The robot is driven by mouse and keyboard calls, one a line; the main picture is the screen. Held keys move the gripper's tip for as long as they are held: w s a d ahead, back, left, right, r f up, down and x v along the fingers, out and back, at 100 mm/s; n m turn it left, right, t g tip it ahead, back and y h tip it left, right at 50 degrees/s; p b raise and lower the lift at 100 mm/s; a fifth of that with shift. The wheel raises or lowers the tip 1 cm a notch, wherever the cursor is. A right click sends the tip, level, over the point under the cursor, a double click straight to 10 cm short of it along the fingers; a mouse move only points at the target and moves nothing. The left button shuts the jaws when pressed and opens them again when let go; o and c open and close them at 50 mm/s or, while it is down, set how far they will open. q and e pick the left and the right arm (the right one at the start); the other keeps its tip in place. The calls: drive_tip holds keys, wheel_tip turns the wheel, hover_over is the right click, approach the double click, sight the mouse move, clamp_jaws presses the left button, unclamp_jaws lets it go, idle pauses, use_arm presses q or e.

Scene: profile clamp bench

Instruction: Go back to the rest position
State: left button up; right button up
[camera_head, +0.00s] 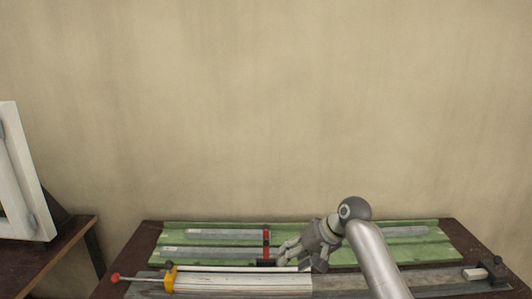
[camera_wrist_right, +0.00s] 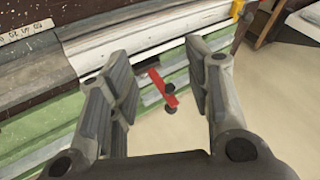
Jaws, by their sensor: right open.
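My right gripper (camera_head: 290,250) hangs over the middle of the bench in the head view, its arm coming in from the lower right. In the right wrist view the two fingers of the right gripper (camera_wrist_right: 162,85) stand wide apart with nothing between them touching either pad. A red bar with dark knobs (camera_wrist_right: 163,88) shows beyond the fingers. My left gripper is in neither view.
Grey metal profiles (camera_head: 225,235) lie on the green mat (camera_head: 440,250). A long clamp with a yellow jaw (camera_head: 169,279) and a red knob (camera_head: 116,278) lies along the front. A small block (camera_head: 474,274) sits at right. A side table with a white frame (camera_head: 22,175) stands at left.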

drive_tip(key=s+d+f+h, duration=0.1)
drive_tip(key=s+f, duration=0.4)
drive_tip(key=s+d+f, duration=0.2)
drive_tip(key=s+f, duration=0.4)
drive_tip(key=s+d+f+h, duration=0.1)
drive_tip(key=s+f, duration=0.4)
drive_tip(key=shift+s+d+f+h, duration=0.2)
drive_tip(key=shift+s+f+h, duration=0.1)
drive_tip(key=shift+f, duration=0.1)
drive_tip(key=s+d+h, duration=0.2)
drive_tip(key=s+d, duration=0.2)
drive_tip(key=s, duration=0.9)
drive_tip(key=s+d+h, duration=0.2)
drive_tip(key=s+d, duration=0.3)
drive_tip(key=s, duration=0.7)
wheel_tip(320, 180, down, 28)
drive_tip(key=s+g+b, duration=0.1)
drive_tip(key=b, duration=0.1)
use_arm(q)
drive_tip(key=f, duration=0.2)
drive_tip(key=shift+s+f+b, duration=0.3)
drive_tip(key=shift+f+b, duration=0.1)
use_arm(e)
drive_tip(key=s+d+f+n+g, duration=0.1)
drive_tip(key=s+d+f, duration=0.1)
drive_tip(key=s+f, duration=1.5)
drive_tip(key=shift+d+f, duration=0.2)
drive_tip(key=shift+d, duration=0.05)
